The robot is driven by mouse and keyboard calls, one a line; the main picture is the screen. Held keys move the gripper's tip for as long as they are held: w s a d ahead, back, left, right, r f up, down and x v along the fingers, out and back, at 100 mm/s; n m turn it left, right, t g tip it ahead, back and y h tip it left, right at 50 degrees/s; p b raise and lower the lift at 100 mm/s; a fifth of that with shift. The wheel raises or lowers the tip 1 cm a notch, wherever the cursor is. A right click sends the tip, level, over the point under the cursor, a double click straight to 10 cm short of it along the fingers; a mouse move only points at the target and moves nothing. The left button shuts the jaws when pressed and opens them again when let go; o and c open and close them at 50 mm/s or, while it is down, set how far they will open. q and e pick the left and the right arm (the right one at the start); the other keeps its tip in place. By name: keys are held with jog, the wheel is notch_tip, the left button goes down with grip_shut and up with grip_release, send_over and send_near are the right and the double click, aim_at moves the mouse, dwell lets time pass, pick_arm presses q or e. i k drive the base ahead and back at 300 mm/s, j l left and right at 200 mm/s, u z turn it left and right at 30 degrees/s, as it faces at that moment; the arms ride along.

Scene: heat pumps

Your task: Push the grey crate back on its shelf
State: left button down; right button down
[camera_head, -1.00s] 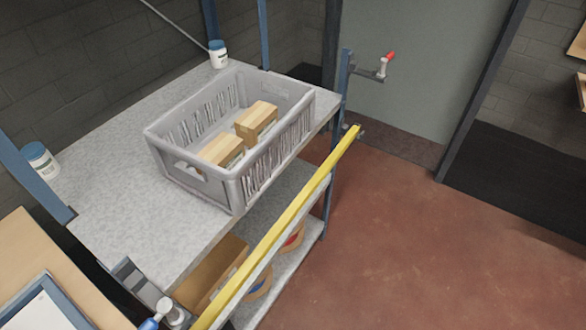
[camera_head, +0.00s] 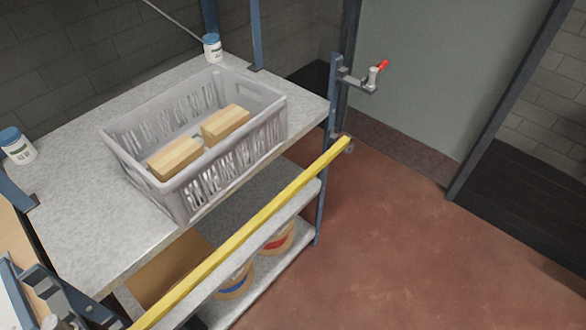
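The grey crate (camera_head: 181,200) stands upright on the top shelf (camera_head: 85,240), set at an angle to the shelf. Its near lower corner is close to the shelf's front edge. Two wooden blocks lie inside it, one nearer (camera_head: 175,158) and one farther (camera_head: 226,121). Free shelf surface shows behind the crate and to its right. Neither of my grippers shows in the head view.
White jars with blue lids stand at the shelf's back right (camera_head: 212,49) and left (camera_head: 18,148). A yellow bar (camera_head: 250,228) runs across the front, below the top shelf. A red-tipped clamp (camera_head: 370,78) sticks out at the right post. The red floor (camera_head: 400,250) is clear.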

aim_at(269, 123)
jog(key=i+l, duration=0.15)
jog(key=l, duration=0.2)
jog(key=i+l, duration=0.1)
jog(key=l, duration=0.3)
jog(key=i+l, duration=0.15)
jog(key=l, duration=0.2)
jog(key=i+l, duration=0.1)
jog(key=l, duration=0.3)
jog(key=i+l, duration=0.15)
jog(key=l, duration=0.2)
jog(key=i+l, duration=0.1)
jog(key=l, duration=0.25)
jog(key=i+l, duration=0.15)
jog(key=l, duration=0.25)
jog(key=i+l, duration=0.1)
jog(key=l, duration=0.25)
jog(key=u, duration=1.35)
